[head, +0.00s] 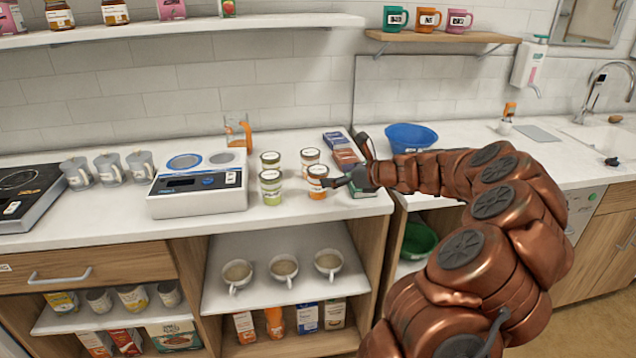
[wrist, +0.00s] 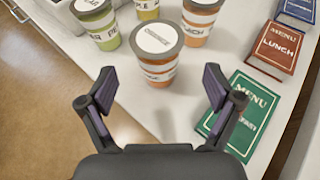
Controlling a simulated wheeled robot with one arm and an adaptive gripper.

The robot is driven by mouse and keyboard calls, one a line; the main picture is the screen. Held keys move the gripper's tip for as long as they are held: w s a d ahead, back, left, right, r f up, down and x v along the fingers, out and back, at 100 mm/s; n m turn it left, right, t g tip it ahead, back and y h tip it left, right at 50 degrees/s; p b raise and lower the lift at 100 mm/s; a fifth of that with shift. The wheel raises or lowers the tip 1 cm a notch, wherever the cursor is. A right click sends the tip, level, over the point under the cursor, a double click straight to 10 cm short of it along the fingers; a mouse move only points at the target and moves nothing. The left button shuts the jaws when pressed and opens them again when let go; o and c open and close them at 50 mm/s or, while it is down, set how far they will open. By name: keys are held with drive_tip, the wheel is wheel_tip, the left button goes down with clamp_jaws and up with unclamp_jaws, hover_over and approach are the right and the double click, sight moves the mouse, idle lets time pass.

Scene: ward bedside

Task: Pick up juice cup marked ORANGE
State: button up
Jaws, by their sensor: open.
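The juice cup with orange bands (wrist: 157,68) stands upright in the middle of the wrist view. The lettering on its lid looks like ORANGE, though it is small. In the head view it is the front right cup (head: 317,184) of a small group on the counter. My gripper (wrist: 160,78) is open and empty, its two fingers spread left and right of the cup's near side in the picture. In the head view my gripper (head: 347,162) is just right of the cup. I cannot tell whether a finger touches it.
A second orange-banded cup (wrist: 200,20) stands close behind, and a green-banded cup (wrist: 102,28) is at left. Menu books, with a green one (wrist: 240,115) nearest, lie to the right. A scale (head: 200,198) and a blue bowl (head: 411,135) share the counter (wrist: 180,112).

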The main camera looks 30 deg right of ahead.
sight(318, 176)
drive_tip(key=shift+p+x, duration=0.45)
drive_tip(key=shift+x, duration=2.9)
drive_tip(key=shift+a, duration=0.15)
drive_tip(key=shift+c, duration=0.3)
drive_tip(key=c, duration=1.3)
drive_tip(key=shift+c, duration=0.3)
drive_tip(key=shift+r, duration=0.15)
